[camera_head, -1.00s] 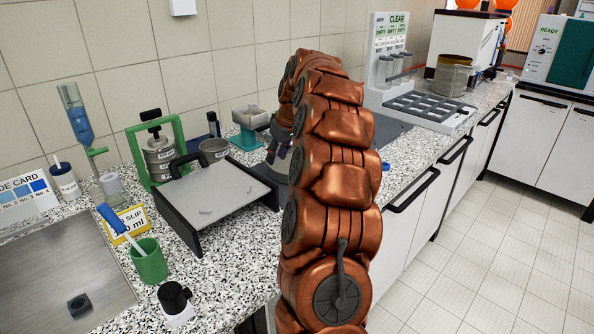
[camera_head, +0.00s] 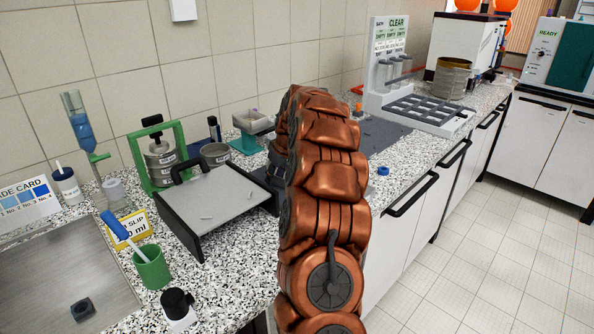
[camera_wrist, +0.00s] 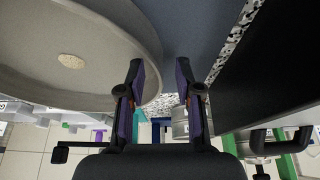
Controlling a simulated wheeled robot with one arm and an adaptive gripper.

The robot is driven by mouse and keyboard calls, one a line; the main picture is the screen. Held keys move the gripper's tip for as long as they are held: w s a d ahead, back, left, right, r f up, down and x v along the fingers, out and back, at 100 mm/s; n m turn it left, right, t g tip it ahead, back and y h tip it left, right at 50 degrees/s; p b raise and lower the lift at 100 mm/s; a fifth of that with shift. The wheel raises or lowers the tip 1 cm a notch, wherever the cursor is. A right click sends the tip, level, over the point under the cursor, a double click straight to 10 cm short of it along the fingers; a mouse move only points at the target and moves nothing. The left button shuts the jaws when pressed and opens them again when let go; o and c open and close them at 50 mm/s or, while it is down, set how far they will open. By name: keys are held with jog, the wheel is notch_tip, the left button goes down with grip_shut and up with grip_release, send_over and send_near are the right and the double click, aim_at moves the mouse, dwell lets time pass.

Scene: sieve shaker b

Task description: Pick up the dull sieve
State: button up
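In the wrist view a large round, dull grey sieve-like pan (camera_wrist: 60,82) fills the upper left, with a small beige patch inside. My gripper (camera_wrist: 160,80) is open, with its fingers apart at the right side of that pan. In the head view my arm hides the gripper and the pan. Other sieves show there: a stack in a green frame (camera_head: 160,165), a grey one (camera_head: 215,154) beside it, and a brass-coloured one (camera_head: 453,78) at the far right.
A grey tray with a black handle (camera_head: 215,210) stands left of my arm. A green cup with a brush (camera_head: 152,268), a sink (camera_head: 55,265) and a blue bottle stand are further left. A white rack (camera_head: 425,108) stands on the right, with a small blue ring (camera_head: 383,170) on the counter.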

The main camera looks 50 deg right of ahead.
grip_shut()
dwell(0.3)
jog(key=shift+r, duration=0.1)
dwell(0.4)
